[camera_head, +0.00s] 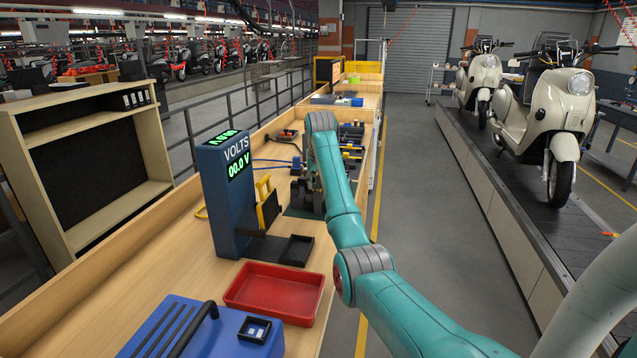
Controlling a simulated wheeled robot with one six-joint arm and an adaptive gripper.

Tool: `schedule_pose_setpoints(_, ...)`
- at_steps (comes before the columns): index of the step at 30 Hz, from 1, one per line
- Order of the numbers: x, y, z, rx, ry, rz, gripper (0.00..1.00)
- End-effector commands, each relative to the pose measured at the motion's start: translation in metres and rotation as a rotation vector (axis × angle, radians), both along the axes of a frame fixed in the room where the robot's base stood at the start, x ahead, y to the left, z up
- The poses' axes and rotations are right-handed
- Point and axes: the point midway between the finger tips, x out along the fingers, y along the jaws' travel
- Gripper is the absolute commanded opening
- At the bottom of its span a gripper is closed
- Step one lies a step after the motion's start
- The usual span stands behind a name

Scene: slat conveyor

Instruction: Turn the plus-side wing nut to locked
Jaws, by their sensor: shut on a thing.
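My gripper (305,197) is small and dark in the head view, pointing down at a dark fixture on the wooden bench, partly behind my teal arm. It is shut on a small part there, which I take to be the plus-side wing nut. The nut itself is hidden, so its angle and which side it is on cannot be told. A blue meter (230,200) marked VOLTS stands to the left and reads 00.0 V.
A yellow-handled dark piece (268,207) stands between the meter and my gripper. A black tray (297,250), a red tray (275,291) and a blue case (190,335) lie nearer on the bench (160,275). A blue cable (270,163) runs behind. Scooters stand on a conveyor at right.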

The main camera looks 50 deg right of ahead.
Motion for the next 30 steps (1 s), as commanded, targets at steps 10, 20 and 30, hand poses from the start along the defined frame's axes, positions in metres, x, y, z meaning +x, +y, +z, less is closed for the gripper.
schedule_pose_setpoints(10,0.0026,0.0016,0.0004,0.0,0.001,-0.233,0.02)
schedule_pose_setpoints(20,0.0033,0.0019,0.0004,0.0,0.0,-0.326,0.02)
schedule_pose_setpoints(30,0.0033,0.0019,0.0004,0.001,-0.001,-0.336,0.02)
